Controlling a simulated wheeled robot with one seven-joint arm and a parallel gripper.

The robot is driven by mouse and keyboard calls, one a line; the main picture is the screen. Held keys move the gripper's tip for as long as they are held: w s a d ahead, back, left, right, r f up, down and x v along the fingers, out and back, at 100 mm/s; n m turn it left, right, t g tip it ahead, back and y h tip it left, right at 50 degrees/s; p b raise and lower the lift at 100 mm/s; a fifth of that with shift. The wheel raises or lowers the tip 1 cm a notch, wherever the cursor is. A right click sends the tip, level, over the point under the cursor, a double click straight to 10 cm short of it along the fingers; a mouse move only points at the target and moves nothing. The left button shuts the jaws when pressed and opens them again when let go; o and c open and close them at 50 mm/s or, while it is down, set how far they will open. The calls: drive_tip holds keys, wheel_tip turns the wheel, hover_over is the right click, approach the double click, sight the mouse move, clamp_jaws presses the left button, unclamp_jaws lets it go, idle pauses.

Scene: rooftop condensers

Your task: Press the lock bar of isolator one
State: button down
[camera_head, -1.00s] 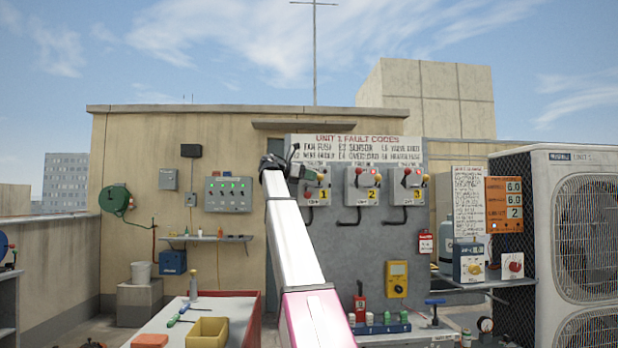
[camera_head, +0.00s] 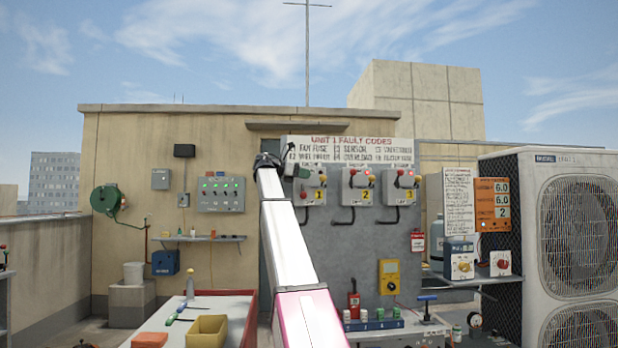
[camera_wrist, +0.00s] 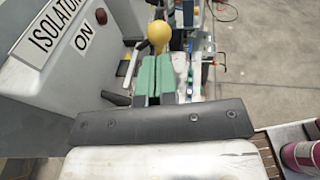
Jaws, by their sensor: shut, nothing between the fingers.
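Isolator one (camera_head: 312,192) is a grey box with a yellow "1" label, leftmost of three on the grey panel. My gripper (camera_head: 301,171) is at its upper left, partly covering it. In the wrist view, the isolator box (camera_wrist: 45,95) is at the left, with an "ISOLATOR" plate, an "ON" plate and a small dark red knob (camera_wrist: 101,16). My gripper's green fingers (camera_wrist: 158,74) are together and empty, beside the box. A yellow ball knob (camera_wrist: 159,36) shows just beyond the fingertips. I cannot make out for certain which part is the lock bar.
Isolators two (camera_head: 354,187) and three (camera_head: 400,188) stand to the right on the panel. A yellow meter (camera_head: 393,277) hangs below. A table with a yellow bin (camera_head: 207,331) is at the lower left. A large condenser (camera_head: 540,240) stands at the right.

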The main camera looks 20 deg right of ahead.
drive_tip(key=v, duration=0.9)
drive_tip(key=shift+a, duration=0.4)
